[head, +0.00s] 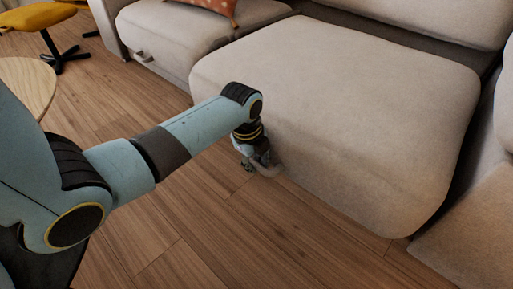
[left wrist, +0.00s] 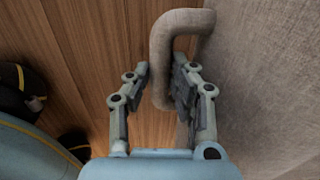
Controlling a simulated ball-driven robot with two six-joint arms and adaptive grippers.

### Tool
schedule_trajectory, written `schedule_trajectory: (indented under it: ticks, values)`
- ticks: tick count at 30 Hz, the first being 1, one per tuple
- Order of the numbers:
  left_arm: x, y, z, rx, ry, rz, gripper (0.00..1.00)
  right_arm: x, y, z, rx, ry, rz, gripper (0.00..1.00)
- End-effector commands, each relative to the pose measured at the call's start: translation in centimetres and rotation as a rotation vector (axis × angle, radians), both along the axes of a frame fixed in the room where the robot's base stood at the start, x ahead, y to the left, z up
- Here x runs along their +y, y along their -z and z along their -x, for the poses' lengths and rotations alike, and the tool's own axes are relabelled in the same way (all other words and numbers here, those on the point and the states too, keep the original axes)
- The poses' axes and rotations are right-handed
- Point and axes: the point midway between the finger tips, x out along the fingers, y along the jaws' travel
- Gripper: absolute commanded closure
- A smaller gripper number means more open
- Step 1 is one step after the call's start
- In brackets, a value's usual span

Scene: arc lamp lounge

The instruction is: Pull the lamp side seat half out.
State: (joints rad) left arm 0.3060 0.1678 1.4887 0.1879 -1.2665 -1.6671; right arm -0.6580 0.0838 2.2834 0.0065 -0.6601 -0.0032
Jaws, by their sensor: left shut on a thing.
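The seat (head: 340,110) in the middle of the head view is a beige sofa cushion block, and its front stands farther out than the seat to its left. Its pull handle (left wrist: 180,20) is a fabric-covered loop on the front face (left wrist: 265,90), seen from above in the left wrist view. My left gripper (head: 257,163) is low at the seat's front, shut on the handle. In the left wrist view its two fingers (left wrist: 163,88) lie on either side of the handle bar. In the head view the gripper hides most of the handle. My right gripper is out of view.
The left seat (head: 195,30) has its own handle (head: 145,57) and an orange cushion (head: 212,5). Another sofa section (head: 475,235) stands close at the right. A round wooden table (head: 25,82) and a yellow stool (head: 38,17) are at the left. The wood floor (head: 240,235) in front is clear.

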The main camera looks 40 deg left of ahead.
Motion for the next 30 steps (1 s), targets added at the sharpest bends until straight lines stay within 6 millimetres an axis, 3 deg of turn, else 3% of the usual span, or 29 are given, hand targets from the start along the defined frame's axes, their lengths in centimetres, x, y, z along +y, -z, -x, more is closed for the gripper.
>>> schedule_trajectory:
  ticks: [3, 4, 9, 20, 30]
  values:
    - [0.0, 0.1, 0.1, 0.003, 0.001, -0.001, 1.0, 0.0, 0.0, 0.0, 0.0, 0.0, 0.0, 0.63]
    - [0.0, 0.1, 0.1, 0.003, 0.001, -0.001, 0.76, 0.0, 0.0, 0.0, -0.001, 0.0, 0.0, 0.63]
    - [0.0, 0.1, 0.1, 0.002, 0.0, -0.001, 0.56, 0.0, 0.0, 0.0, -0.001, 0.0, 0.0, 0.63]
    - [0.1, -0.8, 0.1, 0.0, 0.0, -0.001, 0.56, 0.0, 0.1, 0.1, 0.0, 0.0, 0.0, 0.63]
    - [0.2, -7.8, 1.5, -0.002, 0.001, -0.003, 0.56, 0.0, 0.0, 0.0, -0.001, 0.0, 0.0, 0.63]
